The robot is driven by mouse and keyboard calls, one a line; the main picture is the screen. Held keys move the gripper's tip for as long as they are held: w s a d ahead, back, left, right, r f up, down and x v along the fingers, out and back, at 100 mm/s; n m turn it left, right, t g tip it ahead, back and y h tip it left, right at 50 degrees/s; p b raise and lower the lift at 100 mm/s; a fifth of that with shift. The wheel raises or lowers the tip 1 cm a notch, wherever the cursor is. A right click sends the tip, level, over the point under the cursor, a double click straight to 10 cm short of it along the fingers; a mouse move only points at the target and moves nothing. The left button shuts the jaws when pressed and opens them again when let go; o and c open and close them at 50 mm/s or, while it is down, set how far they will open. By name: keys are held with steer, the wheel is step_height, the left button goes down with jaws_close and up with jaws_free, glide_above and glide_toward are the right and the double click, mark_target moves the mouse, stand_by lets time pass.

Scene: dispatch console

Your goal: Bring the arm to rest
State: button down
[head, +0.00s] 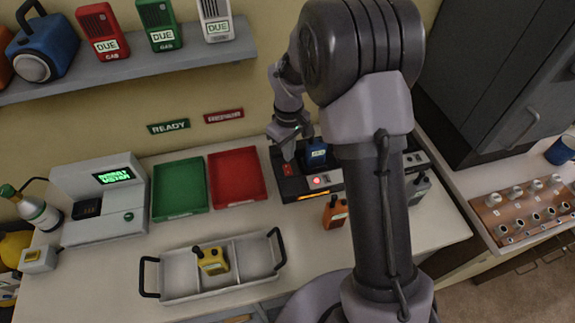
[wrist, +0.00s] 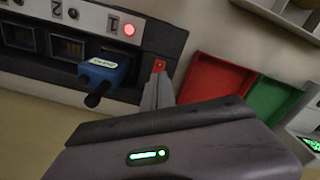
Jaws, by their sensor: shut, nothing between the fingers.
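My gripper (head: 289,155) is shut and empty. It hangs at the left end of the dark charging dock (head: 292,185), its tip close to a small red switch (head: 287,169). In the wrist view the fingers (wrist: 155,95) show just below the red switch (wrist: 159,66); I cannot tell whether they touch it. A blue device (head: 316,152) sits in the dock; in the wrist view it (wrist: 105,70) is in the bay marked 1, below a lit red lamp (wrist: 129,30). The bays beside it in that view look empty.
Green (head: 180,205) and red (head: 262,182) trays lie left of the dock. A divided tray (head: 248,264) holds a yellow device (head: 211,260). Orange (head: 335,212) and grey (head: 419,188) devices stand before the dock. A shelf (head: 150,62) with several devices hangs above; a dark cabinet (head: 490,75) stands right.

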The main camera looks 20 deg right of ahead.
steer(key=s+a+r+m+t+b, duration=0.25)
steer(key=s+r+m+b, duration=0.25)
steer(key=s+r+b, duration=0.35)
steer(key=s+a+r+m+t+y+b, duration=0.1)
steer(key=s+m, duration=0.4)
steer(key=s, duration=1.1)
steer(key=t+y+b, duration=0.1)
steer(key=t+b, duration=0.1)
steer(key=shift+s+a+r+b, duration=0.2)
steer(key=shift+s+b, duration=0.15)
steer(key=shift+b, duration=0.05)
